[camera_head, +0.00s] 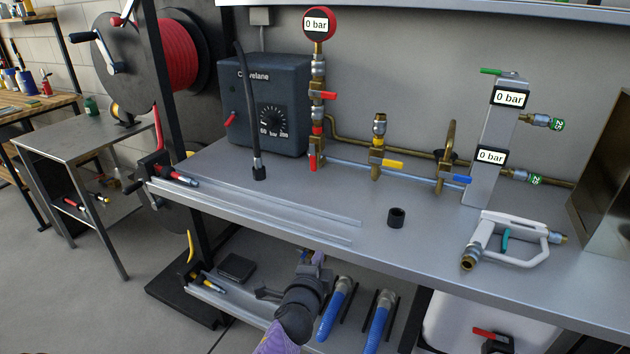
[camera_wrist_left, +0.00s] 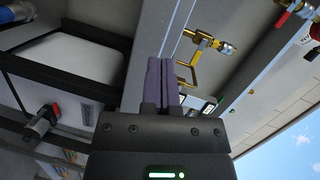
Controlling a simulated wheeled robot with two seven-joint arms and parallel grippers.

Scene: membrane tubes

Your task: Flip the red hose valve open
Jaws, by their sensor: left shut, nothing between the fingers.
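The red hose (camera_head: 180,55) is wound on a dark reel at the back left. Other red handles are on the brass pipe, an upper one (camera_head: 323,95) and a lower one (camera_head: 312,160). I cannot tell for sure which is the named valve. My left gripper (camera_head: 317,257), with purple fingers, is low in front of the bench edge, apart from all these valves. Its fingers (camera_wrist_left: 162,84) are shut and empty in the left wrist view. My right gripper is not in view.
The grey bench (camera_head: 300,205) holds a dark pressure box (camera_head: 265,105), a black cup (camera_head: 396,217) and a white spray handle (camera_head: 515,240). Blue hoses (camera_head: 335,312) hang below. A white tank valve with a red handle (camera_head: 490,335) is at lower right. The bench's front middle is mostly clear.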

